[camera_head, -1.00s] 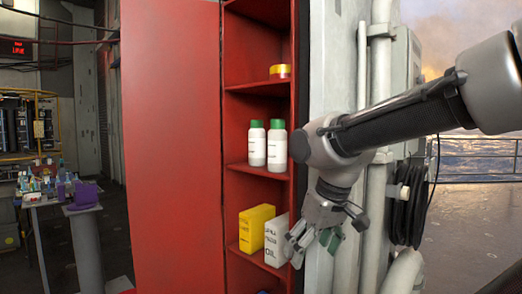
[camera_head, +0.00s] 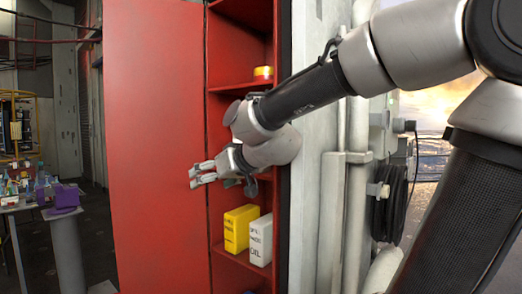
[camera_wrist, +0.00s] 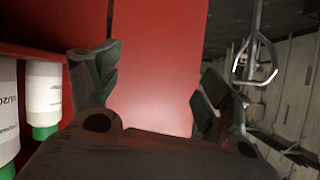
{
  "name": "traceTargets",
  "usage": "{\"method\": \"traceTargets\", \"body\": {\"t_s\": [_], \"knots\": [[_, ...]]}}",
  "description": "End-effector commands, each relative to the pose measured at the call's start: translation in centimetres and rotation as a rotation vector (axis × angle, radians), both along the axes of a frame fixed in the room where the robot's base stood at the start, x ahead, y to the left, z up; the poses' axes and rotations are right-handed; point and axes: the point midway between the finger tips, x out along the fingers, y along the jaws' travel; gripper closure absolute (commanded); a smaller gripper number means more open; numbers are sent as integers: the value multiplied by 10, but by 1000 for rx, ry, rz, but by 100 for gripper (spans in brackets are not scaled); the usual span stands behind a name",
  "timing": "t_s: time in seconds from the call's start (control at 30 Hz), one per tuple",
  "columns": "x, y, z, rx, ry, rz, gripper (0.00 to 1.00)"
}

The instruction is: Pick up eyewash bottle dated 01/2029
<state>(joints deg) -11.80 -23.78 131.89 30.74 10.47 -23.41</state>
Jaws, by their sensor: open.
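Two white bottles with green caps show upside down at the left of the wrist view. The nearer bottle (camera_wrist: 8,110) is cut off by the picture edge and bears partly visible print that I cannot read as a full date. The other bottle (camera_wrist: 43,95) stands beside it, its label mostly out of sight. In the head view my arm hides both bottles on the middle shelf. My gripper (camera_head: 196,176) is open and empty, in front of the red cabinet at about the bottles' height. Its fingers (camera_wrist: 155,90) are apart from the bottles and point toward the red door.
The red cabinet door (camera_head: 155,130) stands open on the left. A yellow-lidded jar (camera_head: 263,73) is on the upper shelf. A cluttered table (camera_head: 20,205) is far left.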

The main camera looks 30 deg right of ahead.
Motion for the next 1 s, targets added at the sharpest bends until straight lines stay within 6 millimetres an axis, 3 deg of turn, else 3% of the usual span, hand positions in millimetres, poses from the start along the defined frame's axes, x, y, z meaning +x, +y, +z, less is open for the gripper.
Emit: {"method": "traceTargets", "body": {"t_s": [0.13, 0.2, 0.27, 0.4, 0.6, 0.77, 1.0], "knots": [[70, -4, 67, 36, -303, -188, 21], [93, -19, 93, 25, -423, -342, 21], [101, -40, 110, -8, -501, -497, 21], [91, -86, 123, -129, -552, -850, 21], [55, -113, 113, -286, -462, -1173, 21], [41, -121, 107, -341, -410, -1266, 21], [53, -147, 108, -345, -408, -1272, 21]]}}
